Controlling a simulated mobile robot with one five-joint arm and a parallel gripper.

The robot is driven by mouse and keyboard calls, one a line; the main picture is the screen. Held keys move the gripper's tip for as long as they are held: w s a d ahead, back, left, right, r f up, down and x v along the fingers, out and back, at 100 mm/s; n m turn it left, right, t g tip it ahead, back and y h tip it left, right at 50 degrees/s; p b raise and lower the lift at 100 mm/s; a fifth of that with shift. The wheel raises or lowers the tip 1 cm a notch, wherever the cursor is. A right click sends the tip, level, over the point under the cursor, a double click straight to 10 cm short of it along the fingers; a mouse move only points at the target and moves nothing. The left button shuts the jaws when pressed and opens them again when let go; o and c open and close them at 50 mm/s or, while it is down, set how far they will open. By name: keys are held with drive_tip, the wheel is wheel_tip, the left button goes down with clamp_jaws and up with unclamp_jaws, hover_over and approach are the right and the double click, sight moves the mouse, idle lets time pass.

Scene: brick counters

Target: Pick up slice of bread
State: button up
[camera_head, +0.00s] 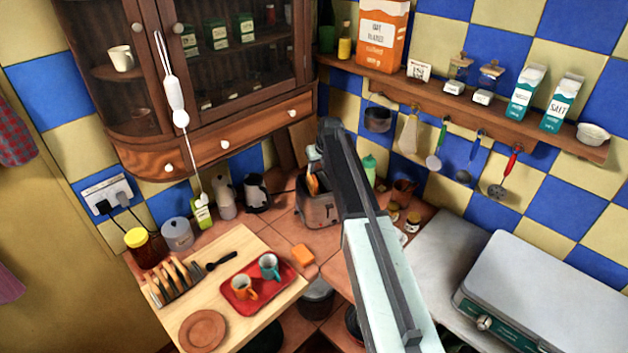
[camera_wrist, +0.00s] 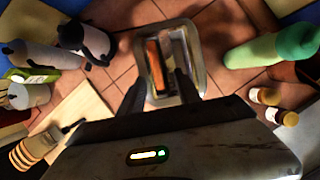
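A brown slice of bread (camera_head: 313,184) stands upright in a slot of the metal toaster (camera_head: 321,212), its upper part showing above the top. In the wrist view the slice (camera_wrist: 156,65) lies in the left slot of the toaster (camera_wrist: 198,65), and the other slot looks empty. My gripper (camera_wrist: 160,82) is open, with its dark fingers apart and nothing between them. The fingers point toward the toaster's near end, with the slice ahead between their lines. The gap to the slice is hard to judge. In the head view my arm hides part of the toaster's right side.
A wooden board (camera_head: 258,318) at left holds a toast rack (camera_head: 176,285) and a red tray (camera_head: 240,302) with two mugs. A green bottle (camera_wrist: 270,48) and small jars stand right of the toaster. A wall cabinet (camera_head: 225,143) hangs above left.

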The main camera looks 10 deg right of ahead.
sight(313, 176)
drive_tip(key=b+x, duration=0.2)
drive_tip(key=x, duration=0.1)
drive_tip(key=shift+s+b, duration=0.1)
drive_tip(key=shift+b, duration=0.25)
drive_tip(key=b+x, duration=0.4)
drive_tip(key=x, duration=0.1)
drive_tip(key=shift+w+a+f+b, duration=0.1)
drive_tip(key=shift+w+a+b, duration=0.1)
drive_tip(key=shift+a+b, duration=0.15)
drive_tip(key=shift+r, duration=0.25)
clamp_jaws()
